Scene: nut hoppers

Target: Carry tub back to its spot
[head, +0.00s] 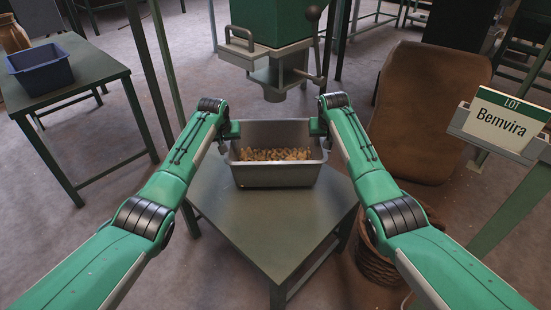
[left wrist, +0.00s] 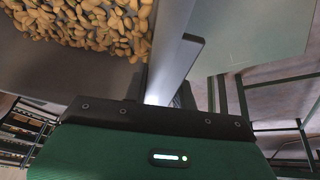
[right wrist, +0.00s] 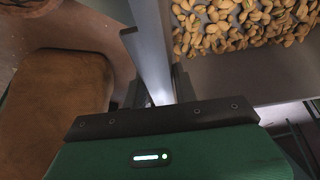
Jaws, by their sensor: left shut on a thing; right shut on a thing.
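A grey tub (head: 277,175) with a layer of tan nuts in it is in the middle of the head view, level, under the hopper spout. I cannot tell whether it rests on the small table or is just above it. My left gripper (head: 229,136) is shut on the tub's left wall, and the wall runs between its fingers in the left wrist view (left wrist: 165,90). My right gripper (head: 322,127) is shut on the tub's right wall, which also shows in the right wrist view (right wrist: 158,80). The nuts (right wrist: 240,22) lie beside both grippers.
A green hopper (head: 275,22) with a grey spout (head: 278,78) hangs just behind the tub. The small table's (head: 275,225) front is clear. A blue bin (head: 40,68) stands on a left side table (head: 85,65). A "Bemvira" sign (head: 503,122), brown sack (head: 425,110) and wicker basket (head: 375,262) are right.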

